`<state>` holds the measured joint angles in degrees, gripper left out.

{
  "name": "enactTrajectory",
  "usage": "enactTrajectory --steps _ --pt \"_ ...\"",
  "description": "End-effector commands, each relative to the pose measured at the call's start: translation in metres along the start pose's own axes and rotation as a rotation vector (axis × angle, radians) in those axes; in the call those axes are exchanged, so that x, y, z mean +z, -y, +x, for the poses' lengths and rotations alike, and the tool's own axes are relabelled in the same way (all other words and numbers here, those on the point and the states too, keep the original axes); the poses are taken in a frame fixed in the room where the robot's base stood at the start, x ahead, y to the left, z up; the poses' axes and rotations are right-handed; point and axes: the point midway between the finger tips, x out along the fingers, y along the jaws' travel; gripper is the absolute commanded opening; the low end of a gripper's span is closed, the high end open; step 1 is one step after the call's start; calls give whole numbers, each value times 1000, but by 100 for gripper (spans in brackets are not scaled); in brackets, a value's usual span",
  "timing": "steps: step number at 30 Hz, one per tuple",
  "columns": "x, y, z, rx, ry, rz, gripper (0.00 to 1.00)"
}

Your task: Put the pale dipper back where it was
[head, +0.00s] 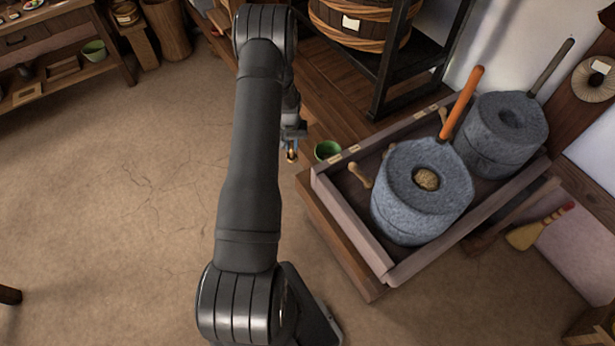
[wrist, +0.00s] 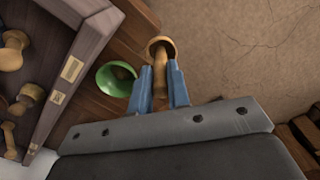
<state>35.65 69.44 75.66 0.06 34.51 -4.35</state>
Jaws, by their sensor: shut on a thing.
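My gripper (wrist: 161,78) is shut on a tan wooden dipper (wrist: 160,46), whose round cup end sticks out past the blue fingertips. In the head view my gripper (head: 291,150) and the dipper's orange-brown end (head: 291,157) hang left of the green bowl (head: 328,150), apart from the tray. Similar pale wooden pieces lie in the grey-brown tray (head: 345,213), one near its left end (head: 360,175). They also show at the left of the wrist view (wrist: 25,98). I cannot tell the dippers apart by shade with certainty.
Two grey stone querns (head: 423,190) (head: 505,133) with upright handles stand in the tray. Small tan labels sit on its rim (wrist: 72,69). The green bowl (wrist: 116,79) is close beside my fingers. A dark rack (head: 385,75) stands behind.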

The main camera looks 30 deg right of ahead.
Motion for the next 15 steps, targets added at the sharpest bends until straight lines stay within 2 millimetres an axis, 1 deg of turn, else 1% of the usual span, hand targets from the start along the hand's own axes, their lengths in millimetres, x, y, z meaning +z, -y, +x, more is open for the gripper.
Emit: enactTrajectory --steps 1,3,6,8,11,15 --pt "-1 -17 9 0 1 26 0" --pt "-2 -34 16 0 -1 51 0" --pt "-2 -49 24 1 -1 73 0" --pt "-2 -54 28 1 -2 80 0" --pt "-2 -57 42 0 1 84 0" --pt "-1 -57 68 1 1 84 0"
